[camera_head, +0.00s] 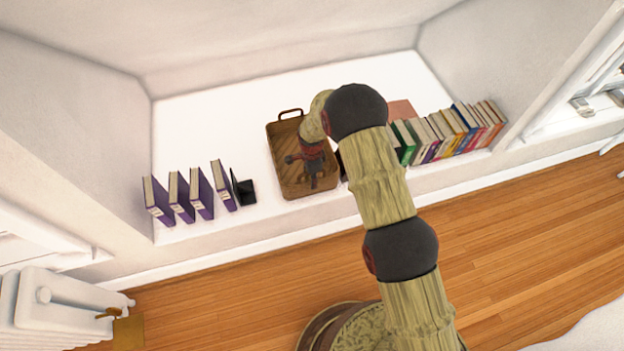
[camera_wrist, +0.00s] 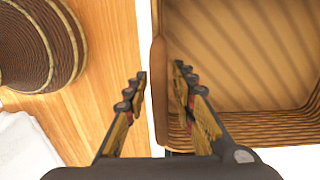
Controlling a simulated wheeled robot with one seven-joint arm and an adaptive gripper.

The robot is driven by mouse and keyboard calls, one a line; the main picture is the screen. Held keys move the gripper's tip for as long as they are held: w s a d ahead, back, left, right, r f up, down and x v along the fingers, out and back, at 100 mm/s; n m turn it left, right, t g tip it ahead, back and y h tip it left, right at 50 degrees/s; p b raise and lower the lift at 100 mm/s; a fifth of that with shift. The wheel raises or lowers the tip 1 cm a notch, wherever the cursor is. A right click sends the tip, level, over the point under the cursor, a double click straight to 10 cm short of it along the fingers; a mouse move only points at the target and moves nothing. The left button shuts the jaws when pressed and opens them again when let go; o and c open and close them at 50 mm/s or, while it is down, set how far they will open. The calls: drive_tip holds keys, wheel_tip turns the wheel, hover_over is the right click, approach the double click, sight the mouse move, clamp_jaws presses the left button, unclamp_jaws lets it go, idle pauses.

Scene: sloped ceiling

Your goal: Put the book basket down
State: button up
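The book basket (camera_head: 277,157) is a brown woven tray-like basket with a loop handle at its far end. It appears to rest on the white ledge, and the part of its inside that I can see holds no books. My gripper (camera_head: 313,184) is at its near end. In the wrist view my gripper (camera_wrist: 159,82) straddles the basket's wall (camera_wrist: 158,95), with one finger outside and one inside. The fingers are apart, with narrow gaps visible beside the wall. My arm hides part of the basket's right side.
Several purple books (camera_head: 202,195) and a small black item (camera_head: 244,190) stand left of the basket. A row of mixed books (camera_head: 440,135) stands to the right. The white ledge (camera_head: 225,120) is clear behind the purple books. Wooden floor (camera_head: 480,220) lies in front.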

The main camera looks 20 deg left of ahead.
wheel_tip(320, 180, up, 12)
drive_tip(key=p, duration=0.3)
drive_tip(key=shift+w+a+r+p, duration=0.15)
drive_tip(key=shift+p, duration=0.25)
